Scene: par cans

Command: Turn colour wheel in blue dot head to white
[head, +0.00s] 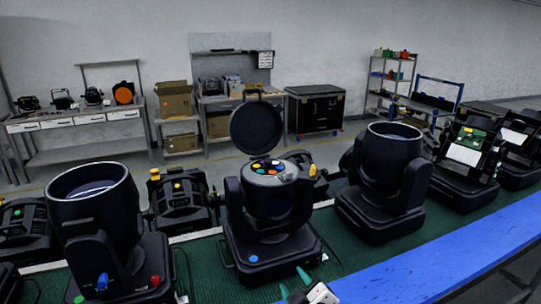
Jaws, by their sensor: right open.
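The blue dot head (266,232) is a black moving head standing upright in the middle of the bench, with a blue dot (253,258) on its base. Its round lid (256,127) stands open behind it. The colour wheel (268,167) shows in its open top, with several coloured filters, among them orange, yellow and blue. Which filter is in the working position is too small to tell. My right gripper (294,284) is at the bottom edge, in front of this head's base, open and empty with its green-tipped fingers apart. My left gripper is not in view.
Other black heads stand close on both sides, a left one (97,213) and a right one (384,178). Smaller lamps (181,199) sit behind. The green mat (345,258) is partly bare at right front, beside a blue front edge (440,246). Shelves and cases stand far back.

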